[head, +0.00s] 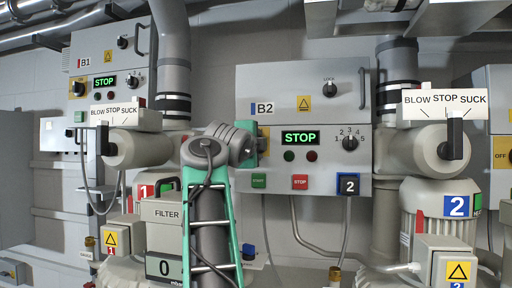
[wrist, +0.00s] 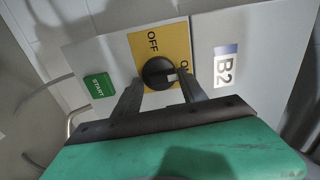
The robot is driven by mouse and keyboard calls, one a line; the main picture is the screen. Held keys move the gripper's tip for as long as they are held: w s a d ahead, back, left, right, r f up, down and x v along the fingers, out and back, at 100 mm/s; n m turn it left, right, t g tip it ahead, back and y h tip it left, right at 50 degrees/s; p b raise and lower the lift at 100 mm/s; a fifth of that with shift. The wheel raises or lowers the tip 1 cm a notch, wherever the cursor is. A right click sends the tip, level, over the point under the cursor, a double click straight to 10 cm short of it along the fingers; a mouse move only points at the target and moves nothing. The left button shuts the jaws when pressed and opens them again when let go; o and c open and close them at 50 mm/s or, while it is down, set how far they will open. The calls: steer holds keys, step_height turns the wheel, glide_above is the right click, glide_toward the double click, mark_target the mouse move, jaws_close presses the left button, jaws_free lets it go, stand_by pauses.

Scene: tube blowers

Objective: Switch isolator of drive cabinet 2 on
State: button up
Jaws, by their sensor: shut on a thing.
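Drive cabinet 2 (head: 278,85), labelled B2, is in the middle of the head view; its display reads STOP. The knob's pale mark points right, toward the partly covered ON lettering and away from OFF. My gripper (wrist: 160,85) is shut on the knob, one dark finger on each side. In the head view my gripper (head: 262,140) is at the cabinet's left edge, and my arm hides the isolator.
A green START button (wrist: 98,86) is left of the isolator plate in the wrist view. Cabinet B1 (head: 100,55) stands left. Blow/stop/suck valves flank the cabinet, the right one with a black lever (head: 454,140). A filter box (head: 162,212) and pipes crowd the area below.

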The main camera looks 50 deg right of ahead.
steer(key=shift+s+r+m, duration=0.15)
steer(key=shift+r+m, duration=0.05)
steer(key=shift+m, duration=0.1)
steer(key=o, duration=1.3)
steer(key=shift+o, duration=0.2)
steer(key=shift+f, duration=0.1)
steer(key=b+v, duration=0.2)
steer(key=v, duration=0.5)
steer(key=shift+a+b, duration=0.3)
steer(key=shift+a, duration=0.1)
